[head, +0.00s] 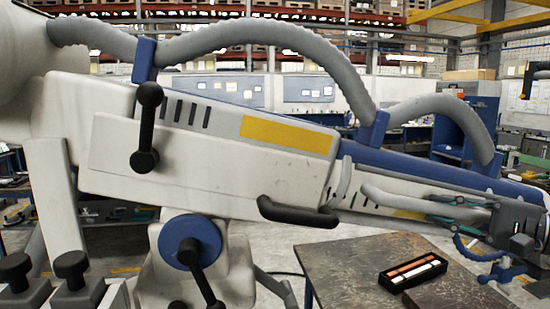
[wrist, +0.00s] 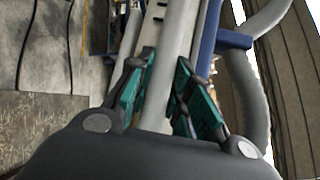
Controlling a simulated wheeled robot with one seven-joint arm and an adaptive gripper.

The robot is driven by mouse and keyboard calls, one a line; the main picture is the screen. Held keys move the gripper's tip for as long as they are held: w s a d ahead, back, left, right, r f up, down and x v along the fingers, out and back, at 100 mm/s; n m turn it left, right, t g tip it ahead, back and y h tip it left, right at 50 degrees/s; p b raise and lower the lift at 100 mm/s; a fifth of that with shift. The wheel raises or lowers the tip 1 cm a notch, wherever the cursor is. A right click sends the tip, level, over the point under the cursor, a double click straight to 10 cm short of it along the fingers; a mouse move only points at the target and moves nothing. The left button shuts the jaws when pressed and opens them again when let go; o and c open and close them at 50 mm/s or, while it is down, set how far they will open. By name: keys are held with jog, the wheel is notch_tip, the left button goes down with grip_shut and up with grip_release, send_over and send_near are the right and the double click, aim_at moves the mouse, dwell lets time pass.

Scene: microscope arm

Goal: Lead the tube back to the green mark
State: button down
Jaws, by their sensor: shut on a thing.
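A smooth grey tube (head: 405,204) runs along the lower side of the white microscope arm (head: 210,150) in the head view. My gripper (head: 442,208) is at the tube's right part. In the wrist view the tube (wrist: 176,45) passes between the green-padded fingers of my gripper (wrist: 167,75), which is shut on it. The tube's lower end is hidden behind the gripper body there. Small dark green patches show on the white arm near the tube's left end, but I cannot tell whether one is the green mark.
A black handle (head: 297,212) juts out left of the tube. A thick grey hose (head: 270,37) arches above, held by blue clamps. Below, a table (head: 345,265) bears a black tray (head: 387,284) with orange and white sticks. Open floor lies behind.

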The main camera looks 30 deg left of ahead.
jog(key=shift+s+a+r, duration=0.1)
jog(key=shift+s+a, duration=0.2)
jog(key=shift+s, duration=0.05)
jog(key=shift+s+a+r+b, duration=0.1)
jog(key=shift+s+a+b, duration=0.15)
jog(key=shift+b, duration=0.1)
dwell(0.4)
jog(key=shift+c, duration=2.4)
grip_release()
jog(key=shift+d, duration=0.15)
